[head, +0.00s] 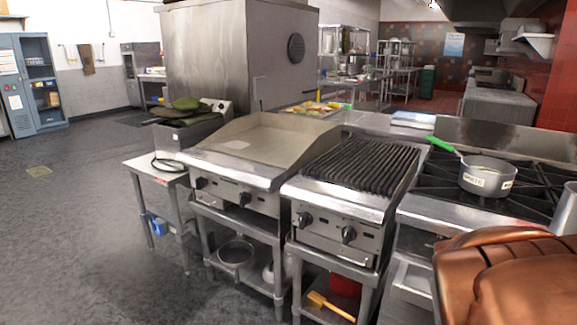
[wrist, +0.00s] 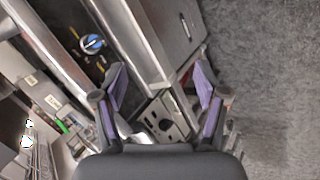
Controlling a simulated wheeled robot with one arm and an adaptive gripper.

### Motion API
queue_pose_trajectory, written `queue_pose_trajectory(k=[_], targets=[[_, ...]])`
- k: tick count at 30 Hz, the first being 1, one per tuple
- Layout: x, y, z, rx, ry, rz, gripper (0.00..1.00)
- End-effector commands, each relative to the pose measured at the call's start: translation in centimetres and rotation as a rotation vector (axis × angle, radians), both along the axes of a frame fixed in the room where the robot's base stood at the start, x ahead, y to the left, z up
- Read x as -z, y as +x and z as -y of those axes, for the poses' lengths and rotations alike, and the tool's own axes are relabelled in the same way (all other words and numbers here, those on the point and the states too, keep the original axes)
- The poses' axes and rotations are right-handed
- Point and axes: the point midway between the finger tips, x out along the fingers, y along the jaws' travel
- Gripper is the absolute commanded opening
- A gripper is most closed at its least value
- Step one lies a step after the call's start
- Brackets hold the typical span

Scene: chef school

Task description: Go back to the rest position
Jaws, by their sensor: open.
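My gripper (wrist: 161,95) shows in the wrist view with its two purple-padded fingers spread wide apart. Nothing is between the fingers, and it touches nothing that I can see. Behind it are metal kitchen equipment on the left and grey floor on the right. The gripper does not show in the head view, so its place relative to the stove cannot be told there.
A flat griddle (head: 255,142), a ribbed grill (head: 362,165) and a gas range stand ahead. A pot (head: 487,176) with a green handle sits on the range. A brown leather-like object (head: 510,280) fills the lower right. Grey floor (head: 80,220) is open at left.

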Motion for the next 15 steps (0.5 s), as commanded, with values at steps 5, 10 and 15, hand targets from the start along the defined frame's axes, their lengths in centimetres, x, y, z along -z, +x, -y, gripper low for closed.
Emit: queue_pose_trajectory(k=[5,10,15], targets=[[1.3,-1.5,-2.8,0.055,0.102,-0.023,0.73],[3.2,-4.5,-7.1,0.156,0.253,-0.091,0.73],[4.7,-8.8,-12.1,0.274,0.395,-0.202,0.73]])
